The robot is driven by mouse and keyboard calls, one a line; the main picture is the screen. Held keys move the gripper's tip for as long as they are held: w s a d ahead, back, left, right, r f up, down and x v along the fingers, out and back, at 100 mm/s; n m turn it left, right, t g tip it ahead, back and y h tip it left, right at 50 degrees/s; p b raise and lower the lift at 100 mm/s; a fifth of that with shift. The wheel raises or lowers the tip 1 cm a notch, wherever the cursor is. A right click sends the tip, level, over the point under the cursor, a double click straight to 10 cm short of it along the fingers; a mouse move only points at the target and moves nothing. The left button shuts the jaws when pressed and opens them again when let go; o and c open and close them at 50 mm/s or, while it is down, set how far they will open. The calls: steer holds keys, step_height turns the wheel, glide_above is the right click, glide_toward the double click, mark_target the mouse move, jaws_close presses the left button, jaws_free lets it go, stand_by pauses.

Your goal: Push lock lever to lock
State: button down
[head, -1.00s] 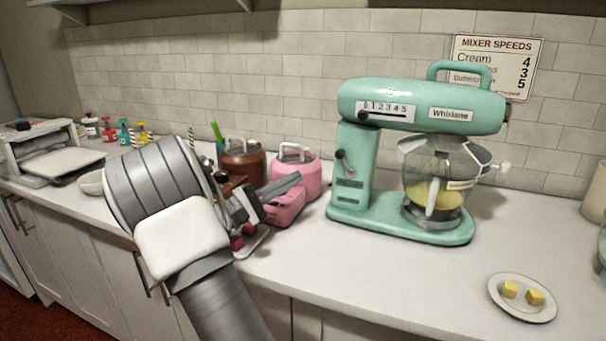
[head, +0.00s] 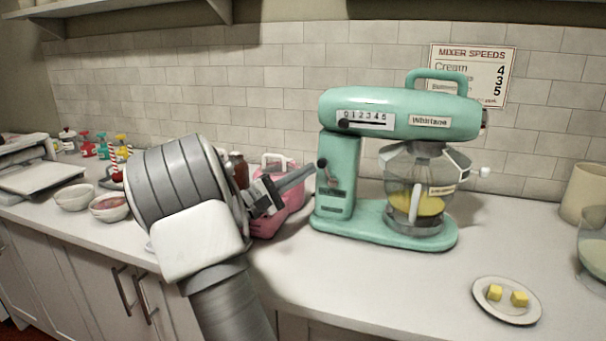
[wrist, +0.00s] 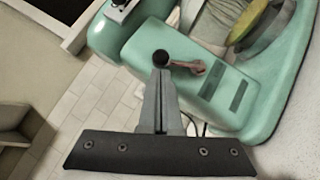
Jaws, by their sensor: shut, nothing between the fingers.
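The teal stand mixer (head: 400,112) stands on the counter. Its lock lever (head: 322,166) is a small arm with a dark knob on the side of the column. In the wrist view the lever (wrist: 186,65) runs from the round dark knob at its left end to a pivot on the column. My gripper (head: 312,167) is shut and empty, pointing at the column from the left. In the wrist view my gripper's fingertips (wrist: 160,75) are right at the knob; I cannot tell whether they touch it.
A plate with butter cubes (head: 490,311) is at the front right of the counter. Small bowls (head: 74,197) are at the left. The counter in front of the mixer is clear.

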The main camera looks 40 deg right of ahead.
mark_target(323, 161)
steer(key=shift+s+d+r+m+g+y, duration=0.15)
steer(key=shift+r+m+g+y, duration=0.2)
steer(key=shift+m+y, duration=0.2)
steer(key=m+y, duration=0.1)
steer(key=s+r+m+y, duration=0.1)
steer(key=m, duration=0.1)
steer(key=s+d+r+m+y, duration=0.1)
steer(key=m+y, duration=0.1)
steer(key=shift+s+b, duration=0.2)
steer(key=shift+b, duration=0.1)
steer(key=shift+r, duration=0.1)
